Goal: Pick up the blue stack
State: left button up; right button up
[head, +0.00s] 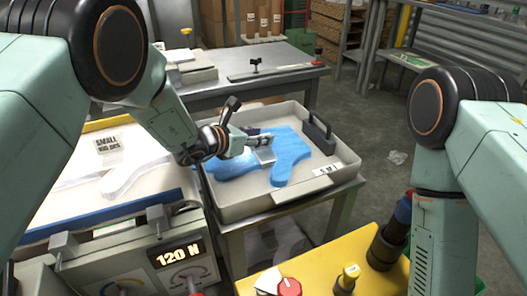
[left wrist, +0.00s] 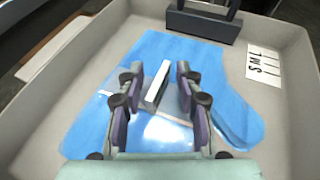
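The blue stack (head: 290,150) is a flat, glove-shaped pile of blue film lying in a pale grey tray (head: 345,172). It also shows in the left wrist view (left wrist: 225,75), with a pale upright tab (left wrist: 157,85) standing on it near its middle. My left gripper (head: 262,141) is over the stack. In the left wrist view its two fingers (left wrist: 158,80) are apart on either side of the tab, with gaps visible beside it. Part of the stack is hidden under the gripper. My right arm comes in at the right; its gripper is out of view.
A dark holder (head: 318,133) stands at the tray's far right edge, near a white size label (head: 324,170). A machine with a "120 N" display (head: 178,253) is at front left. A yellow panel with a red knob (head: 289,287) is in front. A grey bench (head: 290,78) stands behind.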

aim_at(258, 151)
pick_arm(q)
grip_shut()
jog(key=shift+a, duration=0.1)
dwell(0.6)
notch_tip(258, 151, up, 10)
jog(key=p, duration=0.3)
jog(key=shift+p, duration=0.35)
